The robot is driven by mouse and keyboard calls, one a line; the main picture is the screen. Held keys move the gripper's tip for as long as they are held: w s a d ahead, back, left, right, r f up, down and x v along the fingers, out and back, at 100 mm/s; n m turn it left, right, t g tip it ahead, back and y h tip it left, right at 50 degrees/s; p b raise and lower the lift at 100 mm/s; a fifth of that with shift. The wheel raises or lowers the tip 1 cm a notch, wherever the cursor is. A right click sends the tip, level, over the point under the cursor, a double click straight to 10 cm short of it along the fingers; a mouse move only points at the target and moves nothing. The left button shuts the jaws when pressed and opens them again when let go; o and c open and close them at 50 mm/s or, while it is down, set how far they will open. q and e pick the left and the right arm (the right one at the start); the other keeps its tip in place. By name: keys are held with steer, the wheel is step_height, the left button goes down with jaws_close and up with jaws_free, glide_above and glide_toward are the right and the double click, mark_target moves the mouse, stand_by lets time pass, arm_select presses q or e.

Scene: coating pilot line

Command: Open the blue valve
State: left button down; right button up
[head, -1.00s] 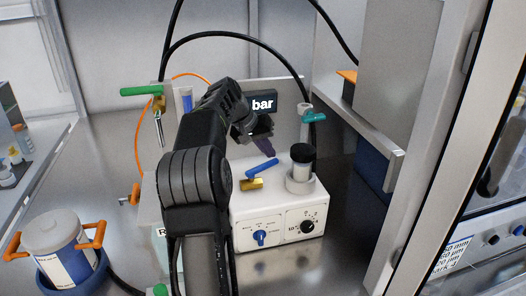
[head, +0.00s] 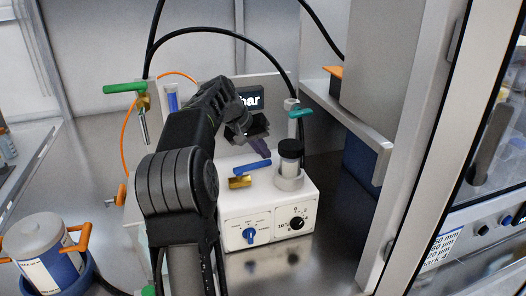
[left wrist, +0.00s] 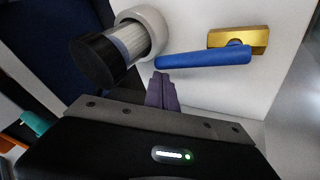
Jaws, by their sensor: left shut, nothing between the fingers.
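The blue valve is a blue lever handle (head: 252,167) on a brass body (head: 240,182), on top of a white control box (head: 305,207). In the left wrist view the blue handle (left wrist: 203,54) reaches left from the brass body (left wrist: 238,39). My left gripper (head: 262,150) is shut and empty, just behind the handle in the head view. In the left wrist view its purple fingertips (left wrist: 162,88) are close to the handle's free end; I cannot tell whether they touch it. My right gripper is not in view.
A black-capped clear jar (head: 290,160) stands in a white holder right beside the handle. A teal valve (head: 299,113) and a green-handled valve (head: 125,88) are behind. A blue-and-white pot (head: 42,250) with orange handles stands at lower left. A steel post rises at right.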

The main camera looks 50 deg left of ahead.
arm_select(q)
steer(key=v, duration=0.7)
steer(key=shift+s+r+b, duration=0.2)
steer(key=shift+r+b, duration=0.15)
stand_by(0.5)
